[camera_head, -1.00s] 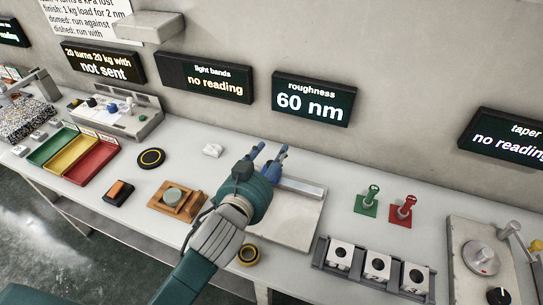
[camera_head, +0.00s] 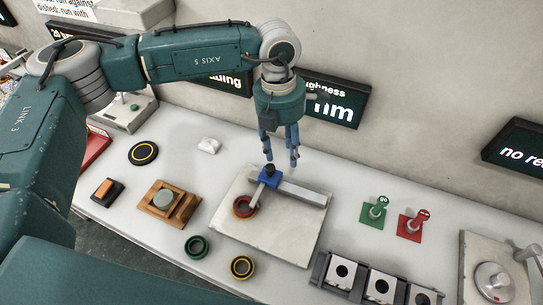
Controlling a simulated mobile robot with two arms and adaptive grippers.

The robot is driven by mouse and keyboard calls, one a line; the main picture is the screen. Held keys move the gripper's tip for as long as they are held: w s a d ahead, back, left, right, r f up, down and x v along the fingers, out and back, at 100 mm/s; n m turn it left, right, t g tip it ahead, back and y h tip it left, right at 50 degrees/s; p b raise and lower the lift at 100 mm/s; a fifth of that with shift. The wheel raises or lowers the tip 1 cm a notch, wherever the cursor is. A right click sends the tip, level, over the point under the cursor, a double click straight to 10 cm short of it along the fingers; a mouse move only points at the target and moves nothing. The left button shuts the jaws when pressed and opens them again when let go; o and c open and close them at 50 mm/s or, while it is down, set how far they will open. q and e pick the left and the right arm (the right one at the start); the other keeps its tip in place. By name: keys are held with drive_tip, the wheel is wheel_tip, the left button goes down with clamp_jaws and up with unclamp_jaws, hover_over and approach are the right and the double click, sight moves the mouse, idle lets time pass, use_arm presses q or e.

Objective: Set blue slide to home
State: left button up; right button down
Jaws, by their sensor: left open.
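The blue slide (camera_head: 269,179) sits on a grey rail (camera_head: 303,192) on a pale flat plate (camera_head: 285,236). I cannot tell whether a fingertip touches the slide's dark knob. My right gripper is not in view.
A green ring (camera_head: 197,247) and a yellow-black ring (camera_head: 242,267) lie in front of the plate. A wooden block with a grey disc (camera_head: 163,198) stands left. Green (camera_head: 374,212) and red (camera_head: 412,226) gauges stand right. White blocks in a dark rack (camera_head: 342,272) are at front right.

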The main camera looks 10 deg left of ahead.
sight(270, 168)
use_arm(q)
drive_tip(key=shift+y, duration=0.7)
drive_tip(key=a+f+p, duration=0.1)
drive_tip(key=f, duration=0.2)
drive_tip(key=w+a+f+p, duration=0.1)
drive_tip(key=f, duration=0.1)
drive_tip(key=a+f+p, duration=0.1)
drive_tip(key=f, duration=0.2)
drive_tip(key=shift+w+a+f+p, duration=0.2)
drive_tip(key=shift+a+f+p, duration=0.1)
drive_tip(key=shift+a+f, duration=0.05)
drive_tip(key=shift+f, duration=0.45)
clamp_jaws()
